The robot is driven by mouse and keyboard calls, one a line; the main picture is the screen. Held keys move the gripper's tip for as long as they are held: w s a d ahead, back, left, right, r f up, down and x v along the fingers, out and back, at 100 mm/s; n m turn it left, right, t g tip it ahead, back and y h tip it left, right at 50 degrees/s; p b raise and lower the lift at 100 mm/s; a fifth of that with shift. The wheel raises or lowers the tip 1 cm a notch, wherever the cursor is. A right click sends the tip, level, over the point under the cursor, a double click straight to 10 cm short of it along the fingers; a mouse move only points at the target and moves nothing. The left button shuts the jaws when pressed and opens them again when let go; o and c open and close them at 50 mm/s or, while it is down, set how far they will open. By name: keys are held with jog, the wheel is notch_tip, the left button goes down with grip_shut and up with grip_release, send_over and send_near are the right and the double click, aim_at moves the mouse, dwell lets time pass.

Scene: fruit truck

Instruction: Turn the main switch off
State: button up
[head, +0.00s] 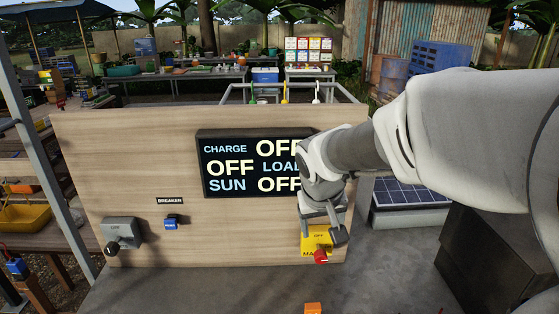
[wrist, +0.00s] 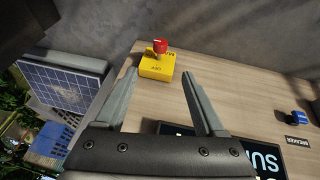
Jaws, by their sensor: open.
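The main switch (head: 317,240) is a yellow box with a red knob (head: 321,257), low at the right of the wooden panel (head: 150,220). The yellow box (wrist: 157,67) and the red knob (wrist: 160,46) also show in the wrist view, just beyond the fingertips. My gripper (head: 322,229) hangs in front of the switch's upper part and hides some of its face and label. In the wrist view my gripper (wrist: 161,77) is open, with nothing between its two fingers. The knob appears clear of both fingers.
A black display (head: 230,190) reads OFF in several places and is partly hidden by my arm. A grey switch box (head: 122,230) and a blue breaker (head: 171,222) sit to the left on the panel. A solar panel (head: 410,191) lies to the right.

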aim_at(321, 256)
jog(key=b+x, duration=0.2)
jog(key=x, duration=1.5)
jog(key=shift+w+f, duration=0.1)
jog(key=shift+f, duration=0.1)
grip_shut()
